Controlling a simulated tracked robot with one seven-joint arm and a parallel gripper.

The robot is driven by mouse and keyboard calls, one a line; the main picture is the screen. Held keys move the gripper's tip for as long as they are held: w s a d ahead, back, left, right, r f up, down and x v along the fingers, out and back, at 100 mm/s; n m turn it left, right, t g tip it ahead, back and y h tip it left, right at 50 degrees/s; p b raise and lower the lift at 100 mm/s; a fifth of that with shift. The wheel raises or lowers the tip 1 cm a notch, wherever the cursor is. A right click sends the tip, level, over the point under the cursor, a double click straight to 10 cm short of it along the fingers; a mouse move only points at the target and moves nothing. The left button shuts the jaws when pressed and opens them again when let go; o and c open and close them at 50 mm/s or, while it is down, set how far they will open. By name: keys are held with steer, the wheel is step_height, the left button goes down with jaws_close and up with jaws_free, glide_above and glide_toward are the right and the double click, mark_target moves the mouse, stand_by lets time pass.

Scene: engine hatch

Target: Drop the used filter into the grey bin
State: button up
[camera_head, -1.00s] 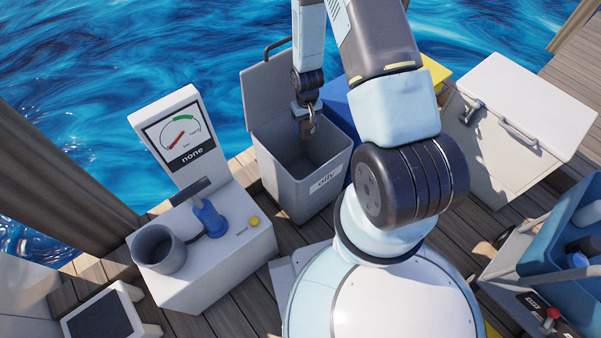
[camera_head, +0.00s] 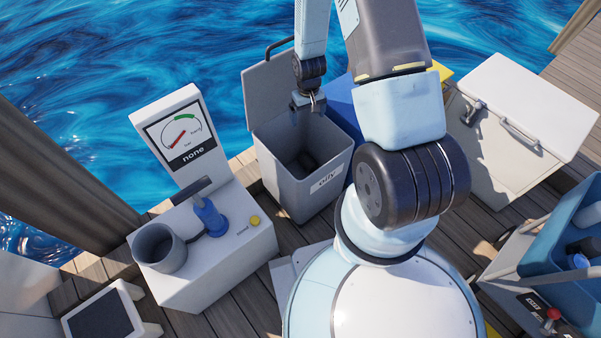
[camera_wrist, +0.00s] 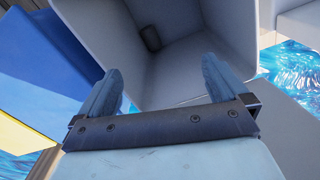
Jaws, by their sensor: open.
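The grey bin (camera_head: 297,190) stands on the deck with its lid (camera_head: 268,92) tipped up behind it. A small dark cylinder, which looks like the used filter (camera_head: 308,160), lies on the bin floor. It also shows in the wrist view (camera_wrist: 150,38) in a bottom corner of the bin. My gripper (camera_head: 312,103) is over the bin's opening near the back rim. In the wrist view my gripper (camera_wrist: 160,88) has its fingers wide apart with nothing between them.
A white bench with a gauge panel (camera_head: 180,135), a grey cup (camera_head: 160,248) and a blue pump (camera_head: 210,218) stands left of the bin. A blue box stands behind the bin. A white chest (camera_head: 525,110) is at the right, with a blue tote (camera_head: 545,255) below it.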

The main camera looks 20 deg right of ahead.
step_height(320, 180, up, 9)
steer(key=shift+r, duration=0.15)
stand_by(0.4)
steer(key=shift+w+r, duration=0.1)
